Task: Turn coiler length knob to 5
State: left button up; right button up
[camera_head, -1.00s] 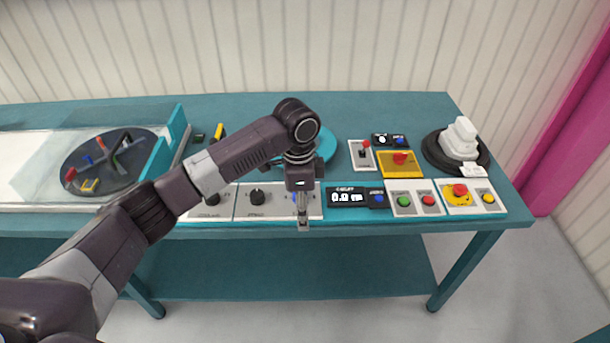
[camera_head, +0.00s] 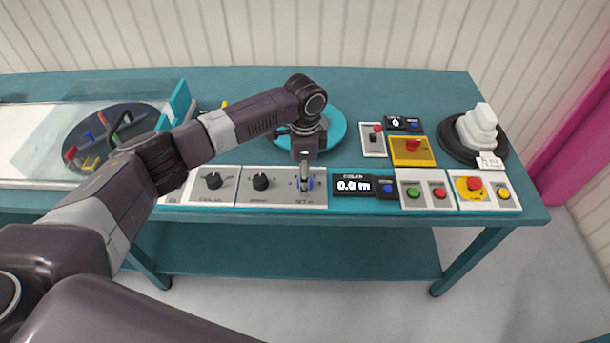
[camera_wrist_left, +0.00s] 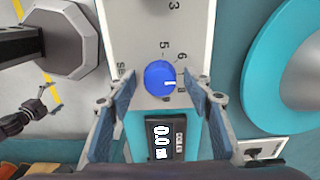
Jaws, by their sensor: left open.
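The blue coiler length knob (camera_wrist_left: 160,77) sits on a pale panel in the left wrist view. Its white mark points right, toward the lower-right numbers near 8; the 5 is printed above the knob. My left gripper (camera_wrist_left: 160,103) is open, with one finger on each side of the knob and visible gaps between. In the head view my left gripper (camera_head: 305,184) points down over the panel (camera_head: 255,199) and partly hides the knob. The coiler display (camera_head: 353,186) beside it reads 0.0 m.
Black knobs (camera_head: 261,181) stand left of the gripper. Green (camera_head: 413,192) and red (camera_head: 438,193) buttons and an emergency stop (camera_head: 474,184) lie to the right. A round teal disc (camera_head: 332,128) is behind the gripper. The teal table's front edge is close.

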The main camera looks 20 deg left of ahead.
pick_arm(q)
jog(key=c, duration=1.2)
jog(key=shift+o, duration=0.2)
jog(key=shift+r+n+p, duration=0.2)
jog(key=shift+n+p, duration=0.1)
jog(key=shift+p, duration=0.2)
jog(key=n+p, duration=0.6)
jog(key=p, duration=0.1)
jog(key=shift+d+r+p, duration=0.1)
jog(key=shift+r+p, duration=0.05)
jog(key=shift+p, duration=0.15)
jog(key=n+p, duration=0.3)
jog(key=n, duration=0.1)
jog(key=shift+n+p, duration=0.3)
jog(key=shift+n, duration=0.1)
jog(key=shift+w+n+p, duration=0.15)
jog(key=shift+n+p, duration=1.05)
jog(key=shift+n, duration=1)
pick_arm(e)
notch_tip(320, 180, up, 15)
jog(key=shift+s+f, duration=0.2)
jog(key=shift+s, duration=0.15)
pick_arm(q)
jog(key=shift+f, duration=0.2)
